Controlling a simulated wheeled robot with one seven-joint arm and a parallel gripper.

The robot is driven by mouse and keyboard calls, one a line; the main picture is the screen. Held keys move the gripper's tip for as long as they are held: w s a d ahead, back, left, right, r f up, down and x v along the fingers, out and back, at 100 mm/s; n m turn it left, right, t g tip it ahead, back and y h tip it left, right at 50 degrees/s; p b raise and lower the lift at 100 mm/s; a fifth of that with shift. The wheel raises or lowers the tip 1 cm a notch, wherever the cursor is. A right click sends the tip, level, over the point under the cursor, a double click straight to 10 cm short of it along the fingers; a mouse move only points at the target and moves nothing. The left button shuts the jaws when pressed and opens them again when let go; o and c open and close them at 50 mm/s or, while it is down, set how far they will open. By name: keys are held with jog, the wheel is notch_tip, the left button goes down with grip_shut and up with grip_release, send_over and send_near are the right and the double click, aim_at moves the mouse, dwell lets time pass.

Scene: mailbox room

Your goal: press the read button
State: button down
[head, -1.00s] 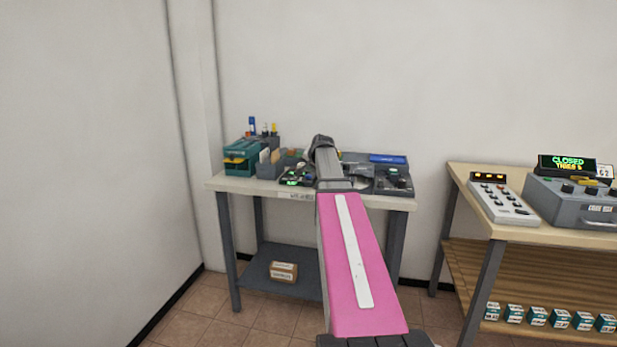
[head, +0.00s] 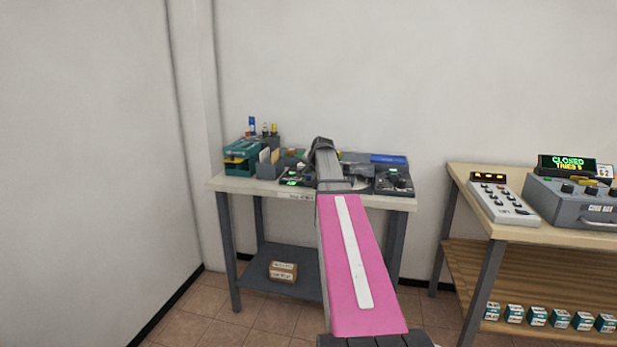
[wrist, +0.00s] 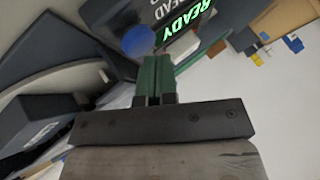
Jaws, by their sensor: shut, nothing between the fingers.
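A round blue button (wrist: 137,42) shows in the wrist view, just beyond my fingertips and slightly left of them. White lettering ending in "EAD" lies above it on the dark device (wrist: 122,18). A green lit "READY" display (wrist: 190,25) is to its right. My gripper (wrist: 156,58) is shut and empty, with its green fingers together and pointing at the device next to the button. I cannot tell whether the fingertips touch the panel. In the head view, my arm hides the gripper and button; a small green display (head: 291,182) shows left of it.
The device stands on a grey-legged table (head: 240,184). A teal box (head: 241,155) is at its left, and a blue item (head: 388,158) at its back right. A wooden bench (head: 470,205) with a keypad box (head: 500,202) stands to the right.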

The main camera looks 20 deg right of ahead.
aim_at(310, 175)
jog(key=shift+f, duration=0.45)
dwell(0.6)
jog(key=shift+r, duration=0.9)
jog(key=shift+r, duration=0.1)
jog(key=shift+r, duration=2.45)
